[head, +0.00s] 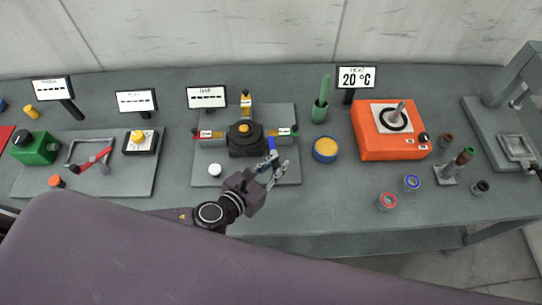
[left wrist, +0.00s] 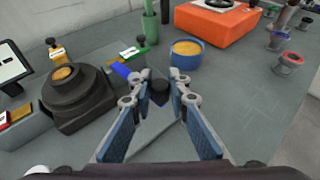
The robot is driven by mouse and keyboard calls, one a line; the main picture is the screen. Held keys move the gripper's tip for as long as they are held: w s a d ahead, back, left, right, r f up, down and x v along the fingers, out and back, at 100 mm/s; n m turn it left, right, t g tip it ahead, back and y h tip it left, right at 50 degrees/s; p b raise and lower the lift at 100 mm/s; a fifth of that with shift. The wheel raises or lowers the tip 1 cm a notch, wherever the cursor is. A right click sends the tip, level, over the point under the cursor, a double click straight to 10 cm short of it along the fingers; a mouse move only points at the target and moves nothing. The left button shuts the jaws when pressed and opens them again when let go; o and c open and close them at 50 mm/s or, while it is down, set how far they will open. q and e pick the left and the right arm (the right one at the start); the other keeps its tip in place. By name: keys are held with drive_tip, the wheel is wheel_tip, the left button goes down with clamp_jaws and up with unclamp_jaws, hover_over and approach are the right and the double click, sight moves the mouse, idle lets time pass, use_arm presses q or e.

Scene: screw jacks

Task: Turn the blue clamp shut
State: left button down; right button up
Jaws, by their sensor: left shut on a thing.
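The blue clamp (head: 272,144) is at the right front side of a black round device with a yellow top (head: 245,136), on a grey plate (head: 203,180). My left gripper (head: 272,164) reaches it from the front. In the left wrist view, the blue part (left wrist: 121,70) shows just left of my left gripper (left wrist: 159,88). A dark knob (left wrist: 159,86) sits between the fingertips, which are closed about it. The fingers hide part of the clamp's handle. My right gripper is not in view.
A yellow-filled blue cup (head: 325,150) and a green holder (head: 320,108) stand right of the plate. A green-labelled block (head: 286,131) is close behind the clamp. An orange heater (head: 390,145) stands further right. Bare bench lies front right of the plate.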

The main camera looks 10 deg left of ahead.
use_arm(q)
drive_tip(key=n+y, duration=0.1)
drive_tip(key=d+n+y, duration=0.1)
drive_tip(key=n+y, duration=0.1)
drive_tip(key=shift+w+d+t, duration=0.3)
drive_tip(key=shift+t, duration=0.1)
drive_tip(key=n+y, duration=0.2)
drive_tip(key=y, duration=0.1)
drive_tip(key=shift+w+d, duration=0.35)
drive_tip(key=shift+w, duration=0.05)
drive_tip(key=shift+w+d+n+y, duration=0.15)
drive_tip(key=shift+w+n+y, duration=0.1)
drive_tip(key=shift+n+y, duration=0.45)
drive_tip(key=shift+w+d+n+y, duration=0.1)
drive_tip(key=shift+w+n+y, duration=0.15)
drive_tip(key=shift+n+y, duration=0.4)
drive_tip(key=c, duration=1.8)
unclamp_jaws()
drive_tip(key=shift+w, duration=0.1)
drive_tip(key=shift+s, duration=0.2)
drive_tip(key=v, duration=1.1)
drive_tip(key=shift+s+d+r, duration=0.15)
drive_tip(key=shift+d+r, duration=0.05)
drive_tip(key=shift+r, duration=0.1)
